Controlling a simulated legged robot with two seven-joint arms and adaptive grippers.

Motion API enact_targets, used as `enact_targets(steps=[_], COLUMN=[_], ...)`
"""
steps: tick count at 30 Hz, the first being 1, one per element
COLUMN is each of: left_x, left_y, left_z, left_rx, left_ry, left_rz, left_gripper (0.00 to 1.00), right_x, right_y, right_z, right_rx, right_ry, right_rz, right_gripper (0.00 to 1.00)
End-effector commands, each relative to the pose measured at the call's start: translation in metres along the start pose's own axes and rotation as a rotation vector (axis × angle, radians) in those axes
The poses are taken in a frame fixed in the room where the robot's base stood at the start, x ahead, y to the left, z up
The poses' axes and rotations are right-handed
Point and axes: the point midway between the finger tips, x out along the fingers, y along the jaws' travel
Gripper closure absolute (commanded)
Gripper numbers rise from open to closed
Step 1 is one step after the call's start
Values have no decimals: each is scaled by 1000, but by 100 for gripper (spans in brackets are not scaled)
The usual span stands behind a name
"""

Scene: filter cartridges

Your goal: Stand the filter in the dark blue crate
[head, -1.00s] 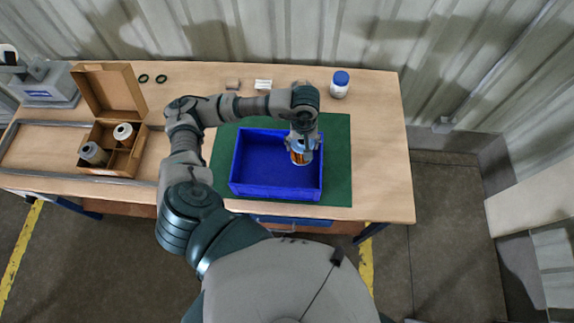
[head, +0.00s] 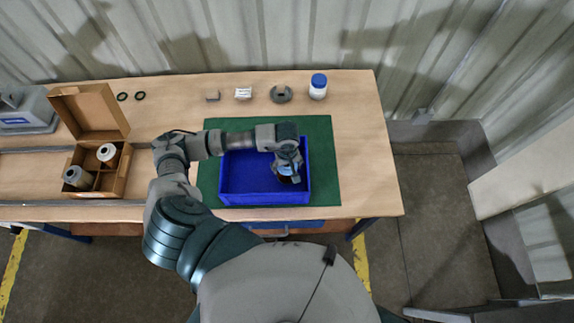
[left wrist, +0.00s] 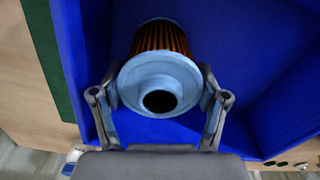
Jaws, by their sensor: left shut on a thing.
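The filter (head: 287,179) is mostly hidden under my left gripper (head: 287,170) in the head view. In the left wrist view the filter (left wrist: 160,76) shows a light blue end cap with a dark round hole and an orange pleated body. My left gripper (left wrist: 158,92) is shut on it, one finger on each side of the cap. The filter is inside the dark blue crate (head: 262,199), near its right wall, and looks roughly upright. I cannot tell whether its lower end touches the crate floor. My right gripper is not in view.
The crate stands on a green mat (head: 325,165). A cardboard box (head: 121,177) with two grey-white cartridges is at the left. A white bottle with a blue lid (head: 318,87), a dark grey part (head: 281,94) and small items line the back. The crate's left part is empty.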

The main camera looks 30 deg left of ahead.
Motion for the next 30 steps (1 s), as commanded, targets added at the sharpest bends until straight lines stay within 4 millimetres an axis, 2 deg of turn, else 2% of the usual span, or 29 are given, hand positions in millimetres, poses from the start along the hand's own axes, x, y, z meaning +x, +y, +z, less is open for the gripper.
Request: enact_targets(steps=[3,4,6,7,14,20,23,30], left_x=[3,3,2,2,1,-6,-21,-76], left_y=[-1,-1,-1,0,2,3,2,1], left_z=[-1,-1,-1,0,2,1,0,-1], left_rx=[-1,-1,-1,-1,0,0,-1,0], left_ry=[0,0,0,0,2,3,4,3], left_rz=[1,0,0,-1,-2,1,2,4], left_gripper=[63,21,4,1,1,1,1,1], right_x=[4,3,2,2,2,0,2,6], right_y=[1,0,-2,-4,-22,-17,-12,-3], right_z=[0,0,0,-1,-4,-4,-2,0], right_rx=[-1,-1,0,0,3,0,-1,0], right_ry=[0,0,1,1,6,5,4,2], right_rz=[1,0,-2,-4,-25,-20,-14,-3], right_gripper=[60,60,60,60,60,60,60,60])
